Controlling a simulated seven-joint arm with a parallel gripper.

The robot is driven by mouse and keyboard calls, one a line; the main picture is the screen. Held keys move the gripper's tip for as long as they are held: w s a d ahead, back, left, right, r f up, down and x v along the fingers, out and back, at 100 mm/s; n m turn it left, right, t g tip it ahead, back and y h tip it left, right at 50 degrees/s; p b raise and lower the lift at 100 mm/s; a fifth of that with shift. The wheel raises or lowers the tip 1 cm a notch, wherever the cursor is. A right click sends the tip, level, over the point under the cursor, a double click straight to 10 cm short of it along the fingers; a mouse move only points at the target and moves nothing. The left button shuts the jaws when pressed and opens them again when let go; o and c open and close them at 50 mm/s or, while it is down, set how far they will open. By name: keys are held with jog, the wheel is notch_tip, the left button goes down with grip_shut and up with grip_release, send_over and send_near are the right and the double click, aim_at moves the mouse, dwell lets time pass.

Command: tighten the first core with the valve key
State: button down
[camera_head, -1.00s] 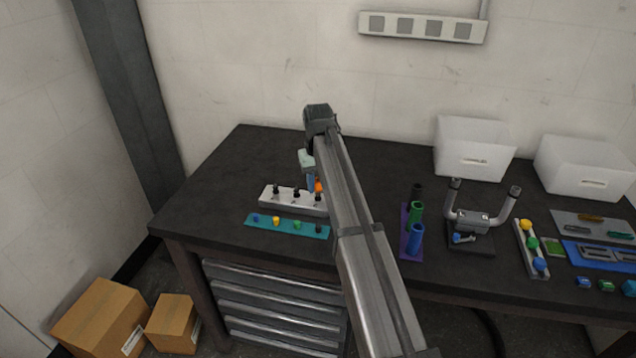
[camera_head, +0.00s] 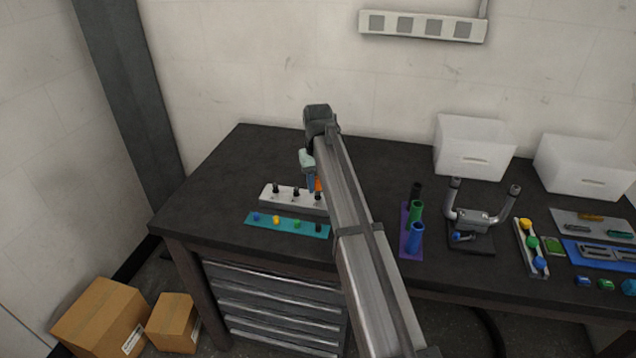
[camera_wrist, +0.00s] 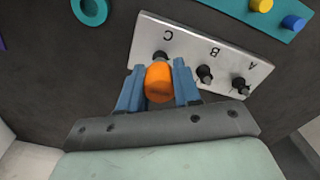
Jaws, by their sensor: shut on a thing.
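The pale valve block (camera_head: 290,200) lies on the bench and carries three black valve stems. In the wrist view the block (camera_wrist: 190,50) is lettered C, B, A from left to right. My gripper (camera_wrist: 158,92) is shut on the orange valve key (camera_wrist: 158,82), which sits between the blue fingers. The key (camera_head: 318,185) also shows partly beside my arm in the head view. It is at the C end of the block, just in front of the C stem (camera_wrist: 160,57). Whether the key touches that stem cannot be told. The B stem (camera_wrist: 204,74) and A stem (camera_wrist: 239,84) stand clear of the fingers.
A teal strip (camera_head: 265,226) with several coloured caps lies in front of the block. To the right are a purple rack (camera_head: 405,240) with upright tubes and a handlebar stand (camera_head: 470,240). White bins (camera_head: 473,163) stand behind. Bench space left of the block is clear.

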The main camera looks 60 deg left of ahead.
jog(key=m, duration=0.5)
jog(key=shift+d+f+m, duration=0.1)
jog(key=shift+f+m, duration=0.1)
jog(key=shift+m, duration=0.2)
jog(key=m, duration=0.6)
jog(key=c, duration=0.8)
grip_release()
jog(key=shift+r, duration=0.1)
jog(key=n, duration=1.2)
jog(key=shift+c, duration=0.2)
